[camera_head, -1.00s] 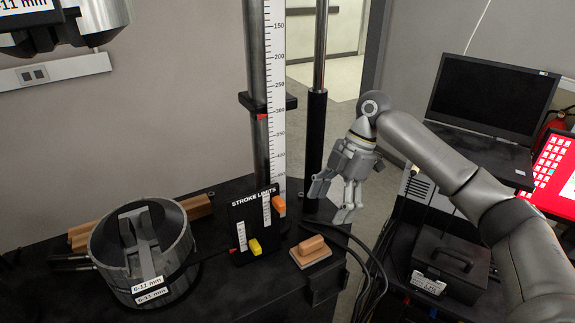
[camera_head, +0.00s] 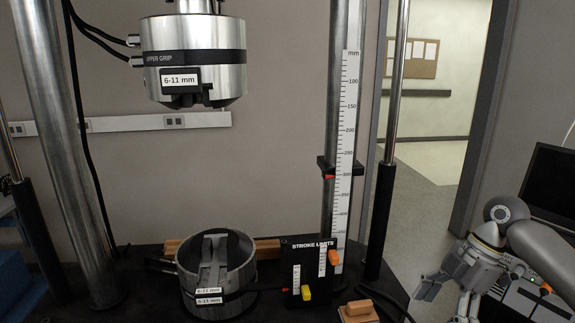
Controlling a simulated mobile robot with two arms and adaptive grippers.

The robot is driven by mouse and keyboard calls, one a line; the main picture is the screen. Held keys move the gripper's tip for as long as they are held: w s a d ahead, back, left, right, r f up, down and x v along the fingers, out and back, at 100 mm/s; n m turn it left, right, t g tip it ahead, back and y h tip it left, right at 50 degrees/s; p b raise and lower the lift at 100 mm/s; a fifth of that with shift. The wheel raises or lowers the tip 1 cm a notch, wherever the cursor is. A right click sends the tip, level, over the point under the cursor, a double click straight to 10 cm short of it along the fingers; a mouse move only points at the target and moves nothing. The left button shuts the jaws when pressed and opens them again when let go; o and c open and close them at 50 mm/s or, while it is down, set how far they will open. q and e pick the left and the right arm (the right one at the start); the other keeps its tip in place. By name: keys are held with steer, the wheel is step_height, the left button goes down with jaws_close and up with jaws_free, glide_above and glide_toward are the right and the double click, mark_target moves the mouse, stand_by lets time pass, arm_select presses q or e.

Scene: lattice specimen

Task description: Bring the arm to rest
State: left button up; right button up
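My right gripper (camera_head: 446,298) is at the lower right, its fingers pointing down and left. Its fingers are spread apart with nothing between them. It is to the right of the black machine table (camera_head: 262,308) and apart from the things on it. My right arm (camera_head: 548,254) comes in from the right edge, partly cut off. My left arm and gripper are not in view.
The upper grip (camera_head: 194,50) hangs above the lower grip (camera_head: 262,262). The stroke limits panel (camera_head: 312,275) carries orange and yellow sliders. A wooden-handled block (camera_head: 358,311) sits at the table's front right. A scale column (camera_head: 345,150) and a laptop (camera_head: 555,185) stand nearby.

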steer(key=s+a+f+m+t+h, duration=0.1)
steer(key=s+a+f+m, duration=0.3)
steer(key=s+a+f, duration=0.55)
steer(key=s+a+f+m+t, duration=0.2)
steer(key=s+a+f+m, duration=0.4)
steer(key=f, duration=0.7)
steer(key=s+d+m+t+h, duration=0.1)
steer(key=s+d+m+h, duration=0.15)
steer(key=s+m, duration=0.2)
steer(key=s+d+m+h, duration=0.1)
steer(key=s+d+m, duration=0.25)
steer(key=s, duration=0.25)
step_height(320, 180, down, 24)
steer(key=s+f+g, duration=0.1)
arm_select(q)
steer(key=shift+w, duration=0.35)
arm_select(e)
steer(key=s+d+f+g, duration=0.1)
steer(key=s+d+f, duration=0.2)
steer(key=s+f, duration=1.4)
steer(key=shift+s+d+n, duration=0.2)
steer(key=shift+s+n, duration=0.05)
steer(key=shift+n, duration=0.15)
